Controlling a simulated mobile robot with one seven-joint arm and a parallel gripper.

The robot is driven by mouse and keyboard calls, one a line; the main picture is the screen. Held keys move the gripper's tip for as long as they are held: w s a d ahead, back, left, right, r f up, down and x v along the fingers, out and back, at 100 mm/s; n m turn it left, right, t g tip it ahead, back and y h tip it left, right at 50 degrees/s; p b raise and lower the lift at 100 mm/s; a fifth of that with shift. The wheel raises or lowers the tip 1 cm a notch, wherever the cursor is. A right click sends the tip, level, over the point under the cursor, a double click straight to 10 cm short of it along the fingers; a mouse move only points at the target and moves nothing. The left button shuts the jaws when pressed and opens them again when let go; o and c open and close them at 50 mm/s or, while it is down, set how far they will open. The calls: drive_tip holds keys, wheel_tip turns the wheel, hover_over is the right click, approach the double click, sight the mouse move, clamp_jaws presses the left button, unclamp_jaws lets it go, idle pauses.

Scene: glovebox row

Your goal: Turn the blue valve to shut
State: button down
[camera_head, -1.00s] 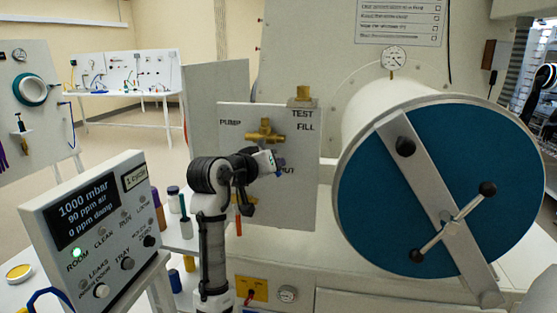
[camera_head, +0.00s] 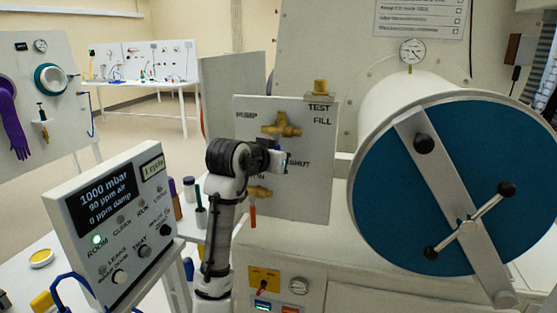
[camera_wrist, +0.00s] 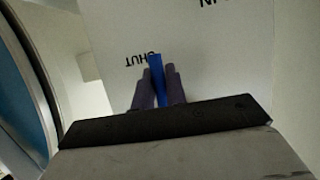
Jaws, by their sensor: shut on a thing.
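The valve panel (camera_head: 315,205) is a pale upright board with brass fittings and the labels PUMP, TEST, FILL, IN and SHUT. My gripper (camera_wrist: 158,88) is at the panel, beside the SHUT label. In the wrist view its two purple-grey fingers are closed on either side of the blue valve handle (camera_wrist: 158,68). The handle's tip sticks out between the fingers and lies close to the SHUT lettering. In the head view my gripper (camera_head: 284,160) hides most or all of the blue handle, and the valve body behind it is hidden too.
A brass fitting (camera_head: 282,126) is just above my gripper, and a red-orange handle (camera_head: 253,215) hangs below. The large blue round door (camera_head: 400,210) with its bar stands close on the right. A display box (camera_head: 110,215) and several small bottles are on the left.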

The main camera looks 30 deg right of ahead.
drive_tip(key=c, duration=1.4)
unclamp_jaws()
drive_tip(key=shift+c, duration=0.2)
drive_tip(key=b+v, duration=0.3)
drive_tip(key=v, duration=1.1)
drive_tip(key=shift+b, duration=0.35)
drive_tip(key=shift+s+d, duration=0.1)
